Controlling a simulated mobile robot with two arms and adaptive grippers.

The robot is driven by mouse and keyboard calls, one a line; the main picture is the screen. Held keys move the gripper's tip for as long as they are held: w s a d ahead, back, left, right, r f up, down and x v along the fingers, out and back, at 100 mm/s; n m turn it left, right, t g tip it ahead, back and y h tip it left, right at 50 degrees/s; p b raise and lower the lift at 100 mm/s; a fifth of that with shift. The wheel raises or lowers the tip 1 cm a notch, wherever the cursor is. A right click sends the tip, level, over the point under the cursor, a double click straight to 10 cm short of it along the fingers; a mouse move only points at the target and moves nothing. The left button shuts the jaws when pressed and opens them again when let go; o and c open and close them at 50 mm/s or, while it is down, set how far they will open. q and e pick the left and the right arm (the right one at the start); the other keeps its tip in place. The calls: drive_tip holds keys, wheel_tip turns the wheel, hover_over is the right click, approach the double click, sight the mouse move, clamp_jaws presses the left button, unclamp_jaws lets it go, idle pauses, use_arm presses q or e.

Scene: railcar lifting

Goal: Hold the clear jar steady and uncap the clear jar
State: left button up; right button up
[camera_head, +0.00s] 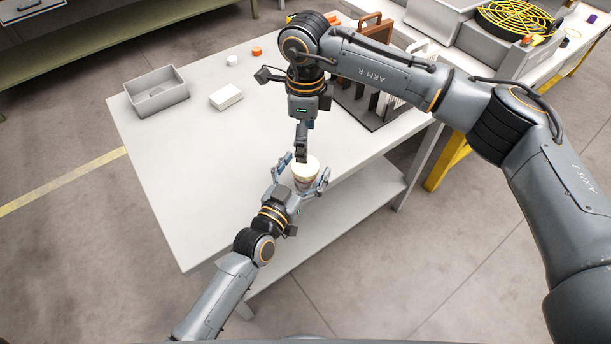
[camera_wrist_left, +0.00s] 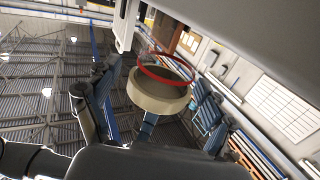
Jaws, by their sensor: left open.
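The clear jar (camera_head: 305,184) stands at the table's front edge with a round cream cap (camera_head: 306,166) on it. In the left wrist view the cream cap (camera_wrist_left: 158,98) and a red ring around the clear jar (camera_wrist_left: 165,70) show between my fingers. My left gripper (camera_head: 305,174) is open, with its fingers apart on both sides of the jar; I cannot tell whether they touch it. My right gripper (camera_head: 301,156) points down just beside and above the cap. Its fingers show edge-on, so their opening is hidden.
A grey bin (camera_head: 157,101), a white box (camera_head: 226,97), and small white and orange caps (camera_head: 257,51) lie on the table (camera_head: 180,200). A dark rack (camera_head: 368,108) stands at the right, behind my right arm. The table's left middle is clear.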

sight(306, 165)
use_arm(q)
clamp_jaws()
use_arm(e)
drive_tip(key=m, duration=0.3)
drive_tip(key=shift+a+m, duration=0.1)
drive_tip(key=shift+m, duration=0.2)
drive_tip(key=m, duration=0.4)
drive_tip(key=shift+a, duration=0.1)
drive_tip(key=m, duration=0.4)
drive_tip(key=shift+r, duration=0.1)
drive_tip(key=m, duration=1)
drive_tip(key=shift+m, duration=0.4)
drive_tip(key=m, duration=1.3)
drive_tip(key=shift+d, duration=0.2)
drive_tip(key=shift+f+m, duration=0.3)
drive_tip(key=shift+f, duration=3.8)
